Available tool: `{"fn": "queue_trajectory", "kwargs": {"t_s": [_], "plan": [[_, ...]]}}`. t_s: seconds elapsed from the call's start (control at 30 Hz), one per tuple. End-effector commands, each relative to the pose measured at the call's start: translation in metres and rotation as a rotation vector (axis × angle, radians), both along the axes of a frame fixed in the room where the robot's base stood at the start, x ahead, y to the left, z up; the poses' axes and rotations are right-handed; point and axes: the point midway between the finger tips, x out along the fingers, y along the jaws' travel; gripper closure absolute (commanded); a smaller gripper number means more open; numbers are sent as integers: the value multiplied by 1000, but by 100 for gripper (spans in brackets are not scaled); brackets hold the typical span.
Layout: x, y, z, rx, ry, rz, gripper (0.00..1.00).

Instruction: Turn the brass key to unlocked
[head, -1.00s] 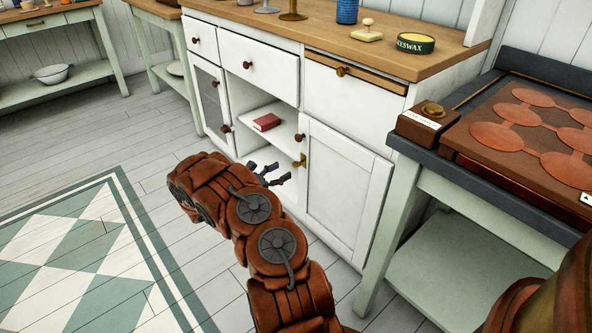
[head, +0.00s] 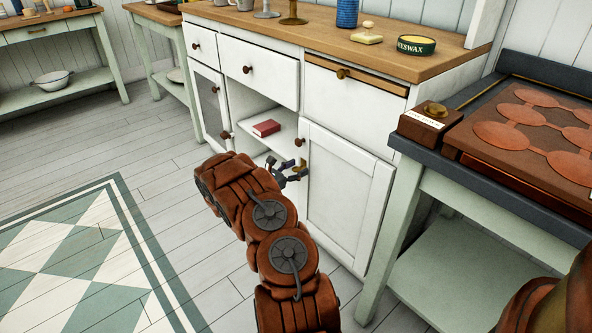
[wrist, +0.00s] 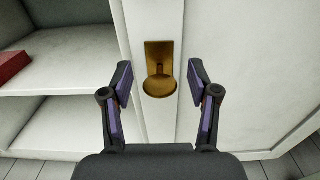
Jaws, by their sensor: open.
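The brass key (wrist: 159,84) sits on a brass plate (wrist: 159,52) on the white cabinet door's left edge, between my fingers in the wrist view. Its round bow faces me. In the head view the brass (head: 300,166) shows just beyond my fingertips. My gripper (wrist: 160,80) is open, with one finger on each side of the key and a visible gap on both sides. In the head view my gripper (head: 287,170) is at the door's left edge, partly hidden behind my arm. I cannot tell how deep the fingers reach.
The cabinet door (head: 345,190) looks closed. Left of it is an open shelf with a red book (head: 266,128). A dark knob (head: 299,140) sits above the key. A green table (head: 440,270) stands at the right. The floor at left is clear.

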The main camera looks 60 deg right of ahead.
Motion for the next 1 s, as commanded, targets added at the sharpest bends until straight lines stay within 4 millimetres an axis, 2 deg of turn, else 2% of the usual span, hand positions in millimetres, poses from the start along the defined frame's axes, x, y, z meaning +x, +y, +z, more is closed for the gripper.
{"fn": "queue_trajectory", "kwargs": {"t_s": [0.07,0.6,1.0], "plan": [[0,0,0,0,0,0,43],[0,0,0,0,0,0,99],[0,0,1,23,76,-1,100]]}}
